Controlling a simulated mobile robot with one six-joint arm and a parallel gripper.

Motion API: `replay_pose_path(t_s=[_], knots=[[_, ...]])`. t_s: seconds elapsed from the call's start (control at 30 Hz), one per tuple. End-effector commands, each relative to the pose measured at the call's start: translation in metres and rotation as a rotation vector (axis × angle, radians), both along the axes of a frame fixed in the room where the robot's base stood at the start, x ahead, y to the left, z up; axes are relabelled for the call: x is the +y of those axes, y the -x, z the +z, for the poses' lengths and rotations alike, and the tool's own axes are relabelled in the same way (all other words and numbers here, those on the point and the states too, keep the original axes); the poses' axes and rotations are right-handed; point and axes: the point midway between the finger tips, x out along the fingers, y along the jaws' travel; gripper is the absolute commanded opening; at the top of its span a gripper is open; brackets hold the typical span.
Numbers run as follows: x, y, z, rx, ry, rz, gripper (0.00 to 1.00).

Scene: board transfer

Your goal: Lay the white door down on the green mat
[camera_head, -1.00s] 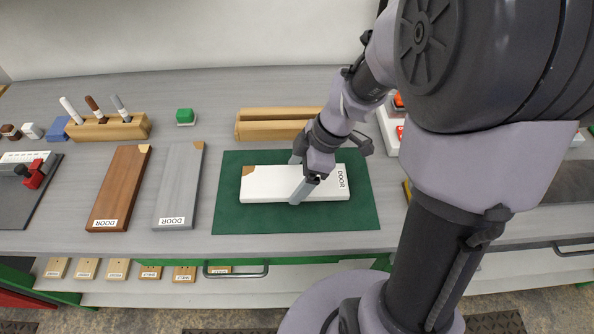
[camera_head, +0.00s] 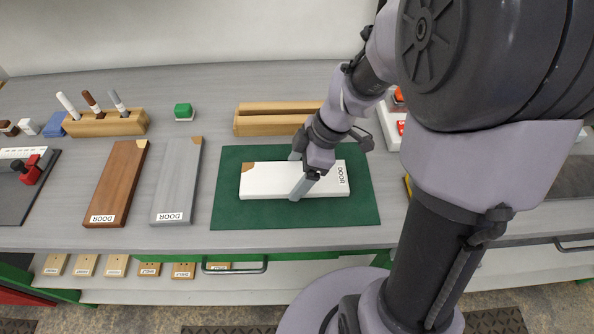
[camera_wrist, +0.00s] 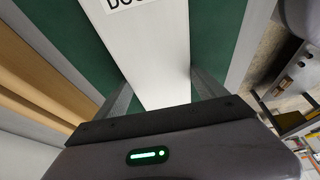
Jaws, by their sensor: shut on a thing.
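The white door (camera_head: 270,181) is a flat board with a tan corner and a DOOR label at its right end. It lies flat over the green mat (camera_head: 232,215), its long side running left to right; I cannot tell if it fully touches the mat. My gripper (camera_head: 298,172) is shut on the door across its width, right of its middle. In the wrist view, the white door (camera_wrist: 140,45) runs between the two fingers (camera_wrist: 160,95), with the green mat (camera_wrist: 92,35) on both sides. Part of the door is hidden by my gripper.
A brown door (camera_head: 117,185) and a grey door (camera_head: 177,180) lie left of the mat. A wooden grooved block (camera_head: 270,122) stands just behind the mat. The table's front edge is close below the mat.

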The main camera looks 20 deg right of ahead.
Motion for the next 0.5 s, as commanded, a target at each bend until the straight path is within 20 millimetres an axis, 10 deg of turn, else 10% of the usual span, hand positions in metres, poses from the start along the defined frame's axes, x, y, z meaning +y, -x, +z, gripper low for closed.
replay_pose_path(t_s=[0.13, 0.17, 0.23, 0.5], knots=[[-0.0001, -0.0002, -0.0017, -0.001, 0.000, 0.000, 0.27], [0.0000, -0.0002, -0.0012, -0.001, 0.000, 0.000, 0.87], [-0.0001, -0.0002, -0.0010, -0.001, 0.000, 0.000, 1.00], [-0.0017, 0.0002, 0.0038, -0.001, 0.000, 0.000, 1.00]])
